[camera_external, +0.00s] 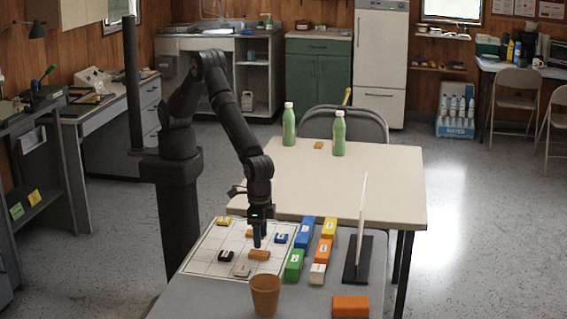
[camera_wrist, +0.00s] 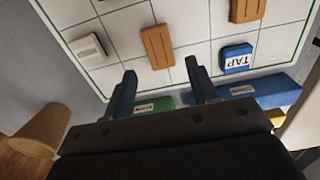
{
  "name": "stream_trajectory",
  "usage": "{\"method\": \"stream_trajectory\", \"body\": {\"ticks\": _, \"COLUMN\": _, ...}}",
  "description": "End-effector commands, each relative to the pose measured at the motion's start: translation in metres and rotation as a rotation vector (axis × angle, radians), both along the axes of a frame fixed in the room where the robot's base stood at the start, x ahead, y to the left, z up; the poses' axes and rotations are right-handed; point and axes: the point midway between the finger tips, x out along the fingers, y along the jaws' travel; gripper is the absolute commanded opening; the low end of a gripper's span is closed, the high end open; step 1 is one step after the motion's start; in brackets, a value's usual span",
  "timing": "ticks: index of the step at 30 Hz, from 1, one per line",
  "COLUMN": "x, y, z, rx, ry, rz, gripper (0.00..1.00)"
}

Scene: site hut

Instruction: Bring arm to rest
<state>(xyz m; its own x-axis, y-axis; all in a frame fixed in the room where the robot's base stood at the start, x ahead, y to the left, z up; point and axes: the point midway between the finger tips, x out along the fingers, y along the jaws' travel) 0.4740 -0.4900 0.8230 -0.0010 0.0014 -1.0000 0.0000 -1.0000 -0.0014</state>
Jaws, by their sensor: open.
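My gripper (camera_external: 259,240) points down over the white grid board (camera_external: 203,262), with my arm bent above it. In the wrist view its two blue fingers (camera_wrist: 160,70) are apart with nothing held between them. An orange block (camera_external: 259,255) lies on the board just by the fingertips; in the wrist view this block (camera_wrist: 157,46) is beyond the gap between them. A white block (camera_wrist: 87,47) and a blue block marked TAP (camera_wrist: 236,58) lie to either side on the board. The exact height of the fingertips above the board is hard to tell.
A terracotta cup (camera_external: 265,294) stands near the board's front edge. Green (camera_external: 294,265), blue and orange blocks line its right side. Two green bottles (camera_external: 338,135) stand on the cream table (camera_external: 385,175) behind.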

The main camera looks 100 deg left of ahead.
Motion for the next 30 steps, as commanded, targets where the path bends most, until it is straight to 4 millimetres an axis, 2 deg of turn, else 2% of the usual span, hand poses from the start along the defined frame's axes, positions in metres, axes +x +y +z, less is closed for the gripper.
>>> {"method": "stream_trajectory", "body": {"ticks": 1, "x": -0.001, "y": 0.001, "z": -0.012, "rx": 0.003, "ry": 0.002, "rz": 0.000, "gripper": 0.53}}
{"method": "stream_trajectory", "body": {"ticks": 7, "x": -0.001, "y": 0.001, "z": -0.052, "rx": 0.003, "ry": 0.002, "rz": 0.000, "gripper": 0.53}}
{"method": "stream_trajectory", "body": {"ticks": 14, "x": 0.001, "y": -0.001, "z": -0.003, "rx": -0.003, "ry": -0.003, "rz": 0.000, "gripper": 0.53}}
{"method": "stream_trajectory", "body": {"ticks": 30, "x": -0.094, "y": -0.023, "z": 0.051, "rx": -0.001, "ry": -0.001, "rz": -0.003, "gripper": 0.53}}
